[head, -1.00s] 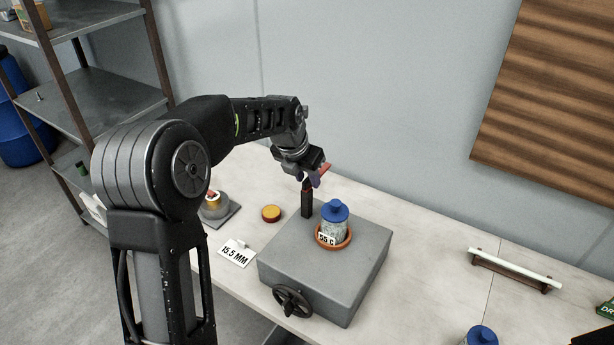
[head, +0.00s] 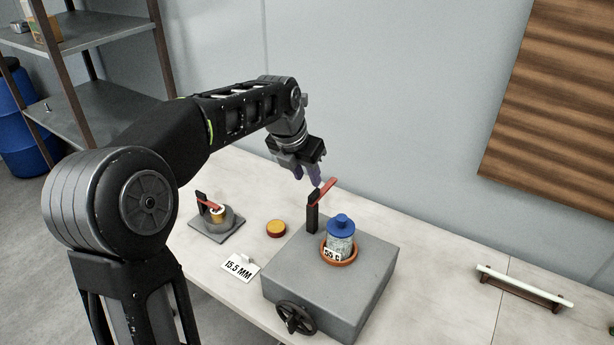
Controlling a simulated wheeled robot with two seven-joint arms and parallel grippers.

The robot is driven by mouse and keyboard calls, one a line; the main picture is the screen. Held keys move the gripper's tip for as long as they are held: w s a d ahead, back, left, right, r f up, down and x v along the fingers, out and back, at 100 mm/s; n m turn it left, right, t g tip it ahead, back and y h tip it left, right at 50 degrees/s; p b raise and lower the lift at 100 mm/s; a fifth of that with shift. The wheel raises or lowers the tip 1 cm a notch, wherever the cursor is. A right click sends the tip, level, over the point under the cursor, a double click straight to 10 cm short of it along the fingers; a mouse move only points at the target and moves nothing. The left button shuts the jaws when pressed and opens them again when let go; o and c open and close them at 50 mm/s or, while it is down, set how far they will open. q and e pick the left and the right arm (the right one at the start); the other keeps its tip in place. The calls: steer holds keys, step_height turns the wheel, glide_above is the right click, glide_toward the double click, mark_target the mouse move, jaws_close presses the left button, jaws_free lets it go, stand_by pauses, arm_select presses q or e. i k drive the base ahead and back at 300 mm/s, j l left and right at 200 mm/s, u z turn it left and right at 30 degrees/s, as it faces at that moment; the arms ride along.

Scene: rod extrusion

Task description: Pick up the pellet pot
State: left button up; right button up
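A clear pot with a blue lid (head: 341,236), which looks like the pellet pot, stands upright in a shallow orange dish (head: 352,259) on top of a grey block (head: 300,278). A white label on the pot's front is partly hidden by the dish's rim and seems to read 55 C. My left gripper (head: 313,178), with purple fingers pointing down, is behind and above the pot, apart from it and close to a red lever. Nothing shows in its fingers, and their gap is too small to judge. My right gripper is out of view.
A black post (head: 312,218) with a red lever (head: 322,191) rises from the block behind the pot. A handwheel (head: 295,318) is on the block's front. A yellow disc (head: 276,228), a 15.5 MM card (head: 239,267) and a grey stand (head: 217,224) are left.

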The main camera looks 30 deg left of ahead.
mark_target(336, 248)
steer(key=k, duration=1)
